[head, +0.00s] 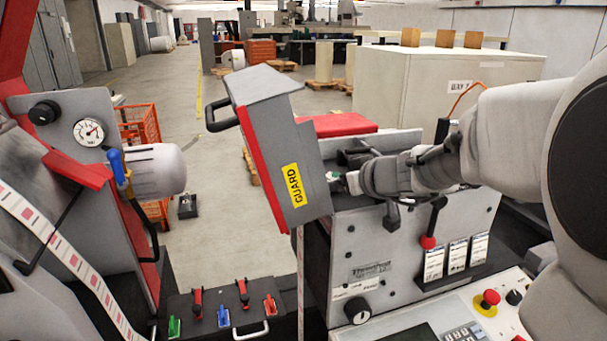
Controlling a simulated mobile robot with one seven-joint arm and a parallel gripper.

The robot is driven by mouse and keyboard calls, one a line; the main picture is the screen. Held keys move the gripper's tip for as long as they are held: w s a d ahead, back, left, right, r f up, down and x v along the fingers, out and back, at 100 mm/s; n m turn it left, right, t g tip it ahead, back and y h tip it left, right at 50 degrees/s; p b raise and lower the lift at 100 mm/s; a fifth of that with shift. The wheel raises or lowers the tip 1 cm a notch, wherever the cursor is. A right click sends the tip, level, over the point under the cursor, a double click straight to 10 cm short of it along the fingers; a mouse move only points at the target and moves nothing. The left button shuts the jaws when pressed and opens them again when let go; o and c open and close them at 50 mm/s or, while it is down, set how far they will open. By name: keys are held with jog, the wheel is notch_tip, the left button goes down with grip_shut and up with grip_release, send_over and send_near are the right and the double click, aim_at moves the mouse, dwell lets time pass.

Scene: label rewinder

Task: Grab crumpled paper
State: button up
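My arm reaches in from the right, and my gripper (345,178) is at the label rewinder (345,245), just right of the raised grey and red guard (285,150). The gripper is small in view and partly hidden, and its fingers cannot be made out. A small pale patch with a bit of green shows at its tip. I cannot tell whether this is crumpled paper or part of the gripper. No crumpled paper can be clearly picked out elsewhere.
A red-knobbed lever (429,242) and a control panel with a red button (489,299) are on the machine's front right. A tray of coloured-handled tools (220,312) is at the bottom left. A label strip (65,250) runs down the left machine. The aisle floor (215,215) is mostly open.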

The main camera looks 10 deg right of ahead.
jog(key=c, duration=1.1)
